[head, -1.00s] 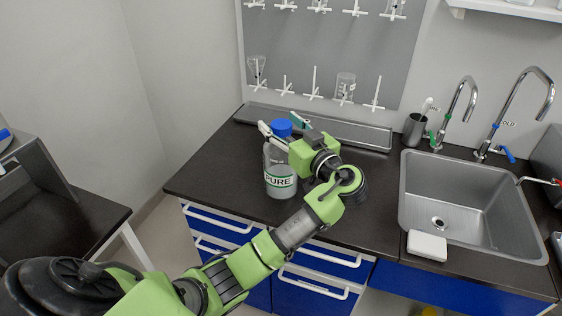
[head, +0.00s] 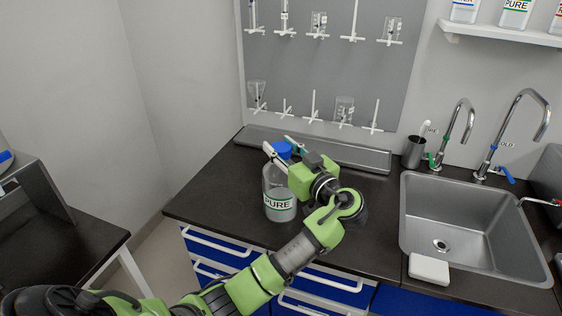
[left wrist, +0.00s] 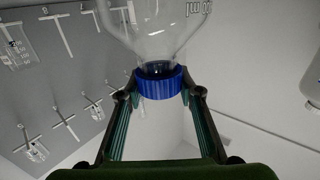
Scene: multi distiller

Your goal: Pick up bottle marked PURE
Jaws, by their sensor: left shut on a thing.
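A clear bottle with a blue cap and a label reading PURE (head: 279,204) stands upright on the dark counter. My left gripper (head: 281,149) reaches over from the right with its fingers on either side of the cap, shut on it. In the left wrist view the blue cap (left wrist: 160,83) sits between the two fingers of the left gripper (left wrist: 159,95), with the clear bottle neck above it in the picture. My right gripper is not in view. A second bottle labelled PURE (head: 516,12) stands on the wall shelf at the top right.
A metal tray (head: 345,153) runs along the back of the counter below a pegboard (head: 330,70) with glassware. A sink (head: 470,225) with taps lies to the right, with a white block (head: 429,268) at its front edge. The counter left of the bottle is clear.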

